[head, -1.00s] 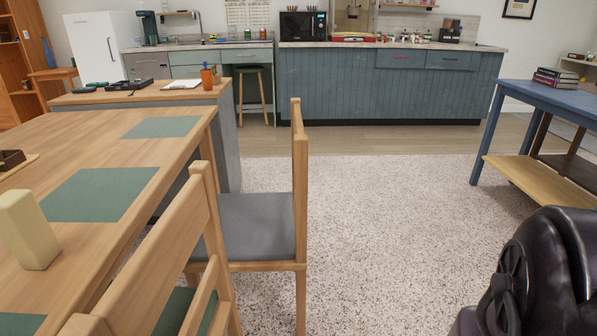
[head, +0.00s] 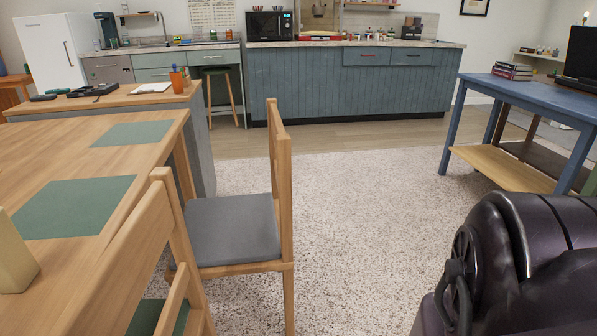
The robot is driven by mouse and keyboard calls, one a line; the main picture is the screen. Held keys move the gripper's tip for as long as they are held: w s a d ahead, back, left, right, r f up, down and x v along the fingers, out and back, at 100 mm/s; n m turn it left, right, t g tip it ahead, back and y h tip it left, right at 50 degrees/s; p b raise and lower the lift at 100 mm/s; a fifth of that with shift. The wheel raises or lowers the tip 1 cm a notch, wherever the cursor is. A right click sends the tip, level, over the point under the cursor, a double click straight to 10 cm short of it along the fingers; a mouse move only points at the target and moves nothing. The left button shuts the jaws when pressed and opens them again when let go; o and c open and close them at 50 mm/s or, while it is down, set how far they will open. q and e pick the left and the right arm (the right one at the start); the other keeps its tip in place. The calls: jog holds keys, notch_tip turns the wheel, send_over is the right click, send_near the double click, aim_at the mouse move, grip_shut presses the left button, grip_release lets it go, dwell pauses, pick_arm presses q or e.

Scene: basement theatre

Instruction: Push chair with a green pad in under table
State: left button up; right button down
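The wooden chair with a green pad (head: 178,268) stands at the lower left, beside the table's near right side. Its backrest hides part of the tabletop, and only a small part of its green pad (head: 146,317) shows at the bottom edge. The wooden table (head: 70,162) fills the left side, with green mats on top. How far the chair is under the table cannot be seen. A dark part of my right arm (head: 520,265) shows at the lower right, apart from the chair. Neither gripper is in view.
A second wooden chair with a grey pad (head: 232,228) stands just beyond the green-padded one, at the same table side. The pale speckled rug (head: 350,220) is clear to the right of both chairs. A blue table (head: 525,95) stands at the right.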

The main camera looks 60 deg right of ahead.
jog(key=shift+s+a+f, duration=0.1)
jog(key=shift+s+f, duration=0.05)
jog(key=shift+f, duration=0.1)
jog(key=shift+c, duration=1.8)
grip_release()
jog(key=shift+w, duration=0.2)
jog(key=shift+o, duration=0.8)
jog(key=shift+r, duration=0.1)
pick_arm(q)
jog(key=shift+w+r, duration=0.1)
pick_arm(e)
jog(key=shift+r, duration=0.1)
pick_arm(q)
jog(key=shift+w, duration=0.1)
pick_arm(e)
jog(key=shift+r, duration=0.1)
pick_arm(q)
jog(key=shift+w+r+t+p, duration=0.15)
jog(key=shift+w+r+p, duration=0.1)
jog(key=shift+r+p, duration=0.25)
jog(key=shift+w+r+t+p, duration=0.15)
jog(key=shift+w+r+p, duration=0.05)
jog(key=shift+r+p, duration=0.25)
pick_arm(e)
jog(key=v, duration=1.2)
